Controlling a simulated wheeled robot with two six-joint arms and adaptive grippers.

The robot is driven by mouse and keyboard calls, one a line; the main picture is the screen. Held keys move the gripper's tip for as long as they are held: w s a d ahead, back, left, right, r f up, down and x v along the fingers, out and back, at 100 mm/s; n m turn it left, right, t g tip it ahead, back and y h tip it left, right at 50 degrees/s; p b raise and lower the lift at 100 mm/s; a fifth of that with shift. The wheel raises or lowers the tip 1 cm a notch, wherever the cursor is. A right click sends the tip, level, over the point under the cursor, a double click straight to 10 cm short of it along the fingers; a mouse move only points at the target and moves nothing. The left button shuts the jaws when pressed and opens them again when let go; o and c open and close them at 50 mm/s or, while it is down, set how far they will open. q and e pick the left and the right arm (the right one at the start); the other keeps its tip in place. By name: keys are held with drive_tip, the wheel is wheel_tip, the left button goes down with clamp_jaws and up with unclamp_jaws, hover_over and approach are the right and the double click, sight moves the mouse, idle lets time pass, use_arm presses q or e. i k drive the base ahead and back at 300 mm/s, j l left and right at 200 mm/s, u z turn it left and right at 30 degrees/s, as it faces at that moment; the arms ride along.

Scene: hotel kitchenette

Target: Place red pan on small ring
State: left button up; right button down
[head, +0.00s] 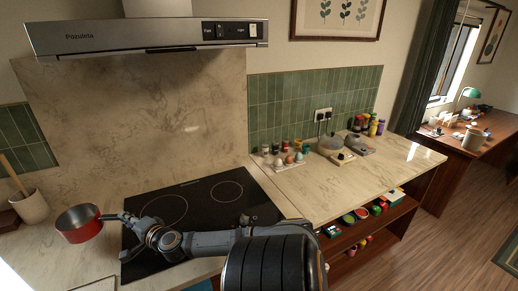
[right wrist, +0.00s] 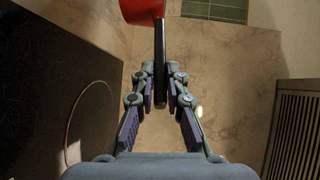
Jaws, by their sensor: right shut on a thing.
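The red pan (head: 78,226) is at the left in the head view, over the marble counter left of the black cooktop (head: 262,211). My right gripper (head: 122,218) is shut on the pan's dark handle. In the right wrist view the handle (right wrist: 159,50) runs between the fingers (right wrist: 160,90), with part of the red pan (right wrist: 140,10) at the top edge. I cannot tell whether the pan touches the counter. The small ring (head: 227,191) is bare at the cooktop's back right; a larger ring (head: 164,211) lies left of it. My arm hides the cooktop's front.
A utensil crock (head: 30,206) stands left of the pan. The range hood (head: 150,38) hangs above the cooktop. An egg tray (head: 289,163), jars and a small scale-like item (head: 343,157) stand on the right counter. The cooktop's back half is clear.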

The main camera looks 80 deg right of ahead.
sight(232, 202)
drive_tip(key=z, duration=1.9)
drive_tip(key=i+j, duration=0.1)
drive_tip(key=j, duration=0.55)
drive_tip(key=i+j, duration=0.1)
drive_tip(key=j, duration=0.5)
